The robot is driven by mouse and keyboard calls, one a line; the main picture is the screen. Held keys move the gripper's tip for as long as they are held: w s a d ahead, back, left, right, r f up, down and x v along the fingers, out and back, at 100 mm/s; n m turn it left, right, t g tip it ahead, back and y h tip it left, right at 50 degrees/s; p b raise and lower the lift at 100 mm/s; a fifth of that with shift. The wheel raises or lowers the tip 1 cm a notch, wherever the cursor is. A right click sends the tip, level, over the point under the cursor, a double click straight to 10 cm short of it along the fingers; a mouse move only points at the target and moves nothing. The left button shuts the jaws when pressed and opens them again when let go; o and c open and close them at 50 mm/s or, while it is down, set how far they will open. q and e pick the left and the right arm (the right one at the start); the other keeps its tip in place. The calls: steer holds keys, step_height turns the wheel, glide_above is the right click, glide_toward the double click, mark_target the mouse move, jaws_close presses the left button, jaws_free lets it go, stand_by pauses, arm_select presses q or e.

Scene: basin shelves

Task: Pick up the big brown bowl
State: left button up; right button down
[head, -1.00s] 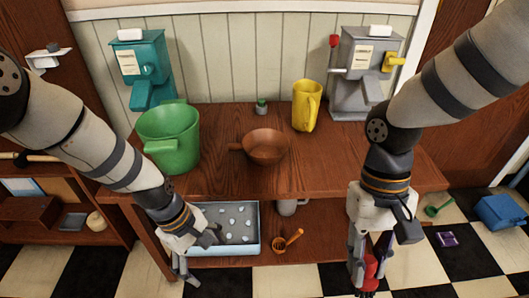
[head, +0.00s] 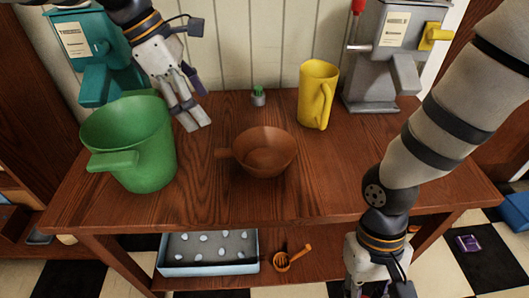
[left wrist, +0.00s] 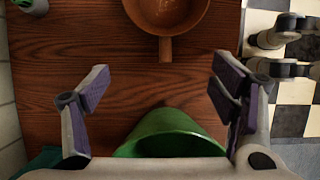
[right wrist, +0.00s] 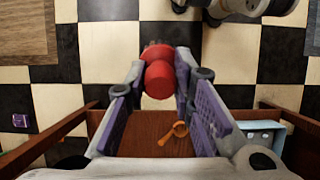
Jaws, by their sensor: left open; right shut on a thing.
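The big brown bowl (head: 265,155), with a short handle pointing left, stands upright on the wooden table. In the left wrist view the bowl (left wrist: 168,14) is cut off at the top edge, its handle pointing toward my gripper. My left gripper (head: 193,116) is open and empty, above the table behind and left of the bowl, apart from it. My right gripper (right wrist: 156,82) is low at the table's front right, shut on a red object (right wrist: 160,78).
A green bucket (head: 130,150) stands left of the bowl. A yellow pitcher (head: 316,95), a small potted plant (head: 258,97) and a grey machine (head: 375,60) stand behind it. A teal machine (head: 85,50) is at back left. The table front is clear. An orange ladle (head: 290,259) lies below.

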mark_target(227, 149)
arm_select(q)
steer(key=x, duration=0.8)
steer(key=s+b+x, duration=0.1)
steer(key=x, duration=0.3)
steer(key=shift+a+f, duration=0.15)
steer(key=shift+f, duration=0.1)
jaws_close()
